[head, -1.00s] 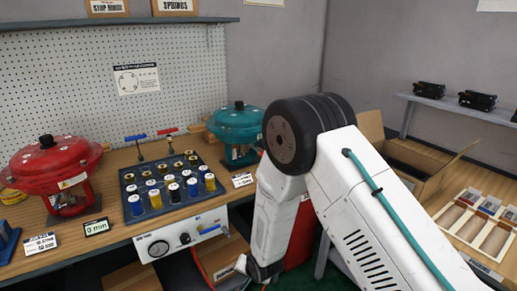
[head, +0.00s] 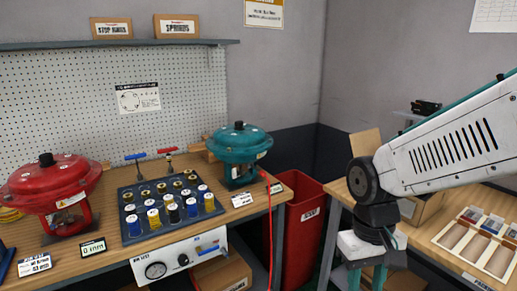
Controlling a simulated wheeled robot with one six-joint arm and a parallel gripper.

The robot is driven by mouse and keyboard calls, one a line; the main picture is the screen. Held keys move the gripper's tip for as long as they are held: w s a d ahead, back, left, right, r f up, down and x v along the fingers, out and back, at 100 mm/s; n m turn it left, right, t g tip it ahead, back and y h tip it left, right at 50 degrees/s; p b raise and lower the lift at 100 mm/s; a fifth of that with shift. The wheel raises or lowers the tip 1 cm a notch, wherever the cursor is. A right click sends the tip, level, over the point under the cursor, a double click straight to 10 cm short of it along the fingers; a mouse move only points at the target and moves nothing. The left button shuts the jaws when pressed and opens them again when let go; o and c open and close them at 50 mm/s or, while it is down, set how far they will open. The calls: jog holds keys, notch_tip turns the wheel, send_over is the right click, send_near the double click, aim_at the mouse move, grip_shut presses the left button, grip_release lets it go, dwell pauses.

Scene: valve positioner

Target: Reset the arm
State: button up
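My white arm comes in from the right edge in the head view, its black wrist joint above my gripper (head: 372,272). The gripper hangs down at the bottom of the picture, over the gap beside the right-hand table. Its teal fingers run off the lower edge, so I cannot tell whether they are open or shut or whether they hold anything. The red actuator (head: 52,187) stands on the workbench at left. The teal actuator (head: 239,150) stands at the bench's right end, clear of my arm.
A dark tray (head: 129,232) with several capped cylinders lies mid-bench, above a white box with a gauge (head: 157,269). A red bin (head: 303,220) stands between the tables. The right table holds an open cardboard box (head: 366,143) and a compartment tray (head: 462,238).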

jog(key=s+d+r+m+t, duration=0.2)
jog(key=s+d+r, duration=0.4)
jog(key=s+r, duration=0.3)
jog(key=shift+s+d+r+t, duration=0.25)
jog(key=shift+s+r+t, duration=0.15)
jog(key=shift+t, duration=0.2)
dwell(1.2)
